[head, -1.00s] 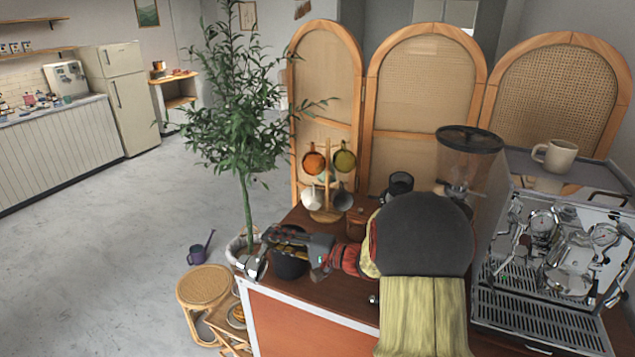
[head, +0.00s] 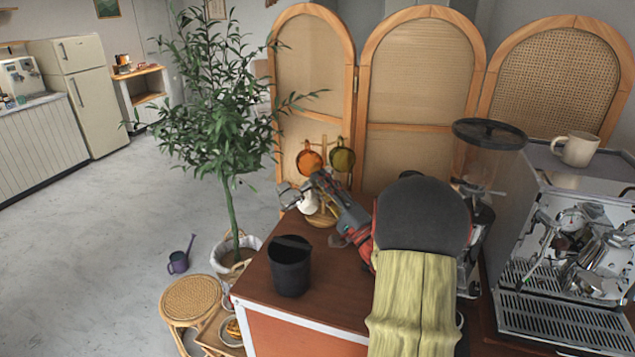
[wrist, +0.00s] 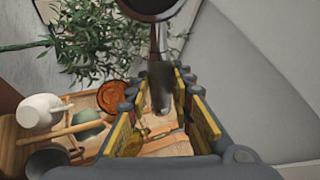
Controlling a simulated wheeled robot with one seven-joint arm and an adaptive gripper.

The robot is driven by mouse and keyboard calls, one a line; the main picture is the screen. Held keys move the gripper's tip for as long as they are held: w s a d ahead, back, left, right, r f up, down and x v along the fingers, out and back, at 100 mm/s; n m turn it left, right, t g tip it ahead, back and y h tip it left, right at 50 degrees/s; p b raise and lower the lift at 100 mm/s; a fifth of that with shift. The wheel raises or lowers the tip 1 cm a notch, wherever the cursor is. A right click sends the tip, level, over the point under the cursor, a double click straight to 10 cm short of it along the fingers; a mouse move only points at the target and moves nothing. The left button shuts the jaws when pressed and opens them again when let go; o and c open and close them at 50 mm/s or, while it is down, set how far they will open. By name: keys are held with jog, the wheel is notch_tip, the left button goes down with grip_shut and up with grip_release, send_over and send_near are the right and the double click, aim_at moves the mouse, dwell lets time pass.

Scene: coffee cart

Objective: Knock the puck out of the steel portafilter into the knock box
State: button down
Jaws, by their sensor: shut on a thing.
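The black knock box (head: 290,268) stands upright on the wooden cart top, near its left front corner. My gripper (head: 322,184) is behind and above it, beside the mug tree. It is shut on the handle of the steel portafilter (head: 288,194), whose metal head sticks out to the left, clear of the knock box. In the wrist view the handle (wrist: 160,85) lies between my gripper's fingers (wrist: 158,98), and the dark round portafilter head is cut off by the top edge.
A wooden mug tree (head: 323,217) with several mugs stands just behind my gripper. A leafy plant (head: 225,110) is to the left. The coffee grinder (head: 480,165) and espresso machine (head: 575,250) are to the right. Cart top around the knock box looks clear.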

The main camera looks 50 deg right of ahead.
notch_tip(320, 180, down, 10)
jog(key=r+b, duration=0.1)
jog(key=b, duration=0.3)
notch_tip(320, 180, up, 4)
jog(key=shift+r+p, duration=0.2)
jog(key=shift+p, duration=0.9)
jog(key=shift+f, duration=0.1)
notch_tip(320, 180, down, 5)
jog(key=b, duration=0.5)
jog(key=shift+r+p, duration=1.25)
jog(key=shift+r, duration=1.45)
jog(key=shift+r+p, duration=1)
jog(key=shift+r, duration=1.55)
